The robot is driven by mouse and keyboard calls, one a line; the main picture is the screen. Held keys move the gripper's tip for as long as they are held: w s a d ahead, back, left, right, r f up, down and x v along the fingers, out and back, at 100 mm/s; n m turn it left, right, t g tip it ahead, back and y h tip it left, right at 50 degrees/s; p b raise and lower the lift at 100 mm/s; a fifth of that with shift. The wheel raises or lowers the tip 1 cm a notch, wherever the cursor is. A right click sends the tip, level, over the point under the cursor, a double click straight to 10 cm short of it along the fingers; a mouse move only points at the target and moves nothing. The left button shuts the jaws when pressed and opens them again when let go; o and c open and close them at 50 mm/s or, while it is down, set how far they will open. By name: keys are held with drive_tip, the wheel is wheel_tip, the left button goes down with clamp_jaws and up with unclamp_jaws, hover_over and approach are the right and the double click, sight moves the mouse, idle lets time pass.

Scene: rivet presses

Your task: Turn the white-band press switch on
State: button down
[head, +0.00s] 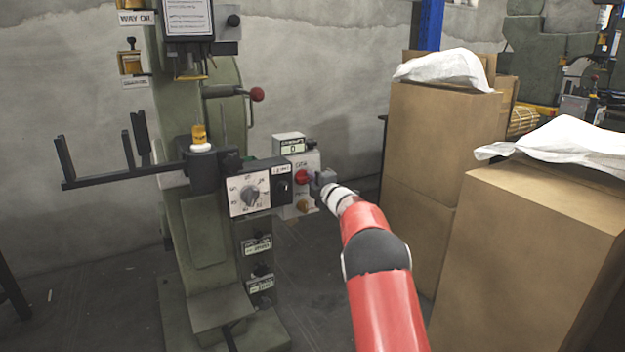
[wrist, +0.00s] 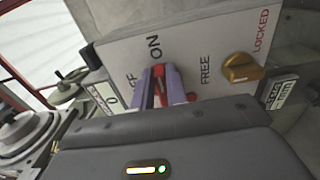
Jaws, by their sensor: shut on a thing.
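The press (head: 225,215) is a green machine with a white band (head: 201,147) below an amber cup. On its right side is a light grey switch box with a red switch (head: 301,177). My gripper (head: 317,181) reaches it from the right. In the wrist view, my gripper's purple fingers (wrist: 165,83) are shut on the red switch (wrist: 159,71), beside the ON and OFF labels. The fingers hide most of the switch, and I cannot tell exactly which label it points to.
A brass knob (wrist: 242,68) sits beside the red switch, between FREE and LOCKED labels. A dial panel (head: 249,192) is left of the box. A ball-ended lever (head: 256,94) sticks out above. Tall cardboard boxes (head: 425,150) stand to the right.

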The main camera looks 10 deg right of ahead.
drive_tip(key=shift+f, duration=0.1)
idle(0.3)
drive_tip(key=c, duration=1.4)
unclamp_jaws()
drive_tip(key=b+v, duration=0.2)
drive_tip(key=v, duration=0.5)
drive_tip(key=shift+s+d, duration=0.15)
drive_tip(key=shift+s, duration=0.2)
